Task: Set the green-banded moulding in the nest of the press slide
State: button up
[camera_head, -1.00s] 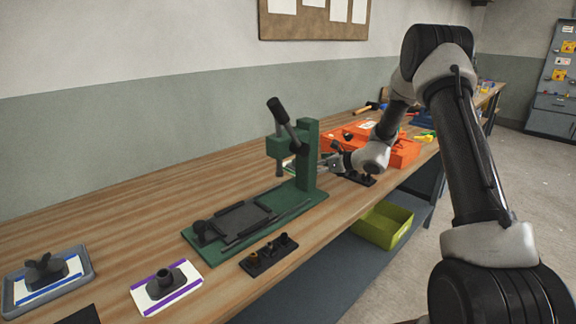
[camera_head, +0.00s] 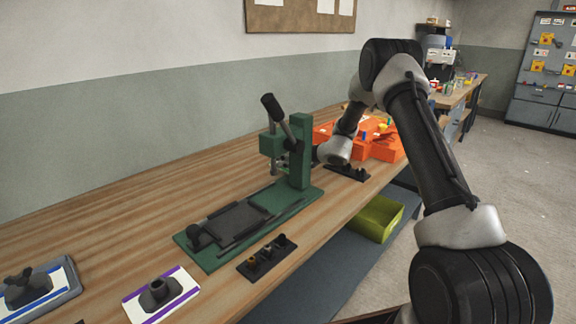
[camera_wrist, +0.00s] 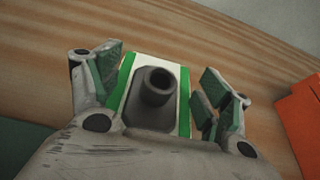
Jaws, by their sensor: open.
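The green-banded moulding (camera_wrist: 157,88) shows in the wrist view as a dark hollow stub on a dark base, on a white plate with green bands along two sides. My gripper (camera_wrist: 162,85) is open, with one finger on each side of it; I cannot tell whether the fingers touch it. In the head view the press hides the moulding and my fingers. The green press (camera_head: 299,150) stands on the bench with its lever raised. Its dark slide (camera_head: 237,222) lies flat on the green base at the front; nothing shows in its nest.
A purple-banded moulding (camera_head: 158,292) and a blue-banded moulding (camera_head: 30,287) in a grey tray lie at the front left. A black holder (camera_head: 266,256) with several small parts sits beside the press base. Orange bins (camera_head: 385,146) stand behind. A yellow-green bin (camera_head: 376,218) is below the bench edge.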

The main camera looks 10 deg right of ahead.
jog(key=shift+w+a, duration=0.1)
jog(key=c, duration=1.4)
